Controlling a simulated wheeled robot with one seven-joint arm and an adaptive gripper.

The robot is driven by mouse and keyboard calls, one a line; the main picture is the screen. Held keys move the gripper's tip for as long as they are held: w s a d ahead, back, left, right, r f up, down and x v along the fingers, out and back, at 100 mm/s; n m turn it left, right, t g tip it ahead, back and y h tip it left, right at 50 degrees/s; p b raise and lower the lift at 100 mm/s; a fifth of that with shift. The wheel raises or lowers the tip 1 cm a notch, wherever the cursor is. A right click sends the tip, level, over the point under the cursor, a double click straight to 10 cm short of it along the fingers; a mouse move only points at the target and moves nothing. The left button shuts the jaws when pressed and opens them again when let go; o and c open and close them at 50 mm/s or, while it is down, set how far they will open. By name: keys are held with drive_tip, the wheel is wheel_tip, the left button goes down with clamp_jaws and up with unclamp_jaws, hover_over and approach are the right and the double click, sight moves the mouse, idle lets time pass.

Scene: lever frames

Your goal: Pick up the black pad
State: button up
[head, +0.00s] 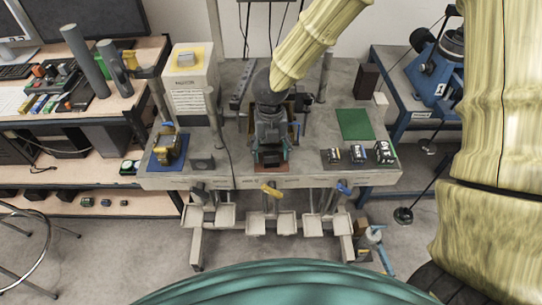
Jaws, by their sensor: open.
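A dark, nearly black pad (345,158) lies flat at the right front of the grey workbench (300,180). Several small black-and-white boxes (358,154) stand on it and hide part of it. My gripper (270,153) points down over the middle front of the workbench, to the left of the dark pad and apart from it. It is open. The wrist hides much of the space between its fingers, and I cannot tell what is there. A reddish-brown pad (271,165) lies beneath it.
A green pad (354,124) lies behind the dark pad. A blue pad (157,160) with a yellow-and-black device (171,146) is at the left front, beside a small dark block (202,164). A pale box (190,93) stands behind. Clamps with blue and yellow handles line the front edge.

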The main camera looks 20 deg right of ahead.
drive_tip(key=shift+s+f, duration=0.15)
drive_tip(key=shift+c, duration=0.2)
drive_tip(key=c, duration=1.4)
drive_tip(key=shift+o, duration=0.2)
